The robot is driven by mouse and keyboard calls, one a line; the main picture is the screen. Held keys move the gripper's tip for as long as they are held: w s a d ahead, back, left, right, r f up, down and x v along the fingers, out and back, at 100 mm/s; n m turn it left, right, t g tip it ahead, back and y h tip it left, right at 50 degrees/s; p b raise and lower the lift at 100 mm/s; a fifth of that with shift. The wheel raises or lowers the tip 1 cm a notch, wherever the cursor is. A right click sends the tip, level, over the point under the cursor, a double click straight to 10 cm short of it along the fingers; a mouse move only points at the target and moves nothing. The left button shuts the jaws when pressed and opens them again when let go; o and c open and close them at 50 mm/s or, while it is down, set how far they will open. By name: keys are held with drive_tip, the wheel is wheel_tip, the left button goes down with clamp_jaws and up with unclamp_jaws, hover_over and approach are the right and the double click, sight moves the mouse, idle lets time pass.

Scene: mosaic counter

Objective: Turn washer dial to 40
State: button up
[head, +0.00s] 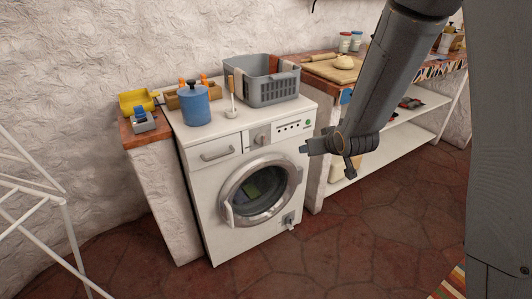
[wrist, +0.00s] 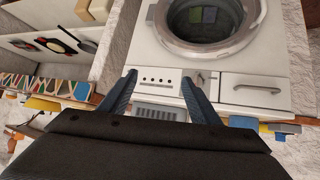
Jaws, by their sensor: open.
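The white washer (head: 225,178) stands against the wall with its round door (head: 262,190) shut. Its dial (head: 262,137) sits on the front panel, between the drawer handle (head: 217,154) and a row of dark buttons (head: 292,127). The dial's setting is too small to read. My gripper (head: 326,161) is open and empty, in front and to the right of the panel, apart from the dial. In the wrist view, which is upside down, my fingers (wrist: 159,77) straddle the button row. The dial (wrist: 201,78) shows beside the right fingertip, partly hidden.
A grey basket (head: 275,90), a blue canister (head: 194,104) and a small utensil pot (head: 231,110) stand on the washer. A white open shelf (head: 385,140) is to the right, a white drying rack (head: 60,200) at the left. The tiled floor before the washer is clear.

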drive_tip(key=w+a+f+n+t+y+b, duration=0.2)
drive_tip(key=w+a+f+t+y+b, duration=0.15)
drive_tip(key=w+a+f, duration=0.3)
drive_tip(key=n+t+y+b, duration=0.1)
drive_tip(key=t+y+b, duration=0.1)
drive_tip(key=y+b, duration=0.2)
approach(264, 141)
drive_tip(key=w, duration=0.2)
drive_tip(key=shift+g, duration=0.25)
drive_tip(key=shift+s+a+x, duration=0.1)
drive_tip(key=shift+a+x, duration=0.05)
drive_tip(key=shift+x, duration=1.7)
drive_tip(key=shift+s+a+x, duration=0.1)
drive_tip(key=shift+a+x, duration=0.05)
drive_tip(key=shift+x, duration=1.75)
drive_tip(key=shift+r, duration=0.1)
drive_tip(key=c, duration=1.1)
drive_tip(key=shift+o, duration=0.2)
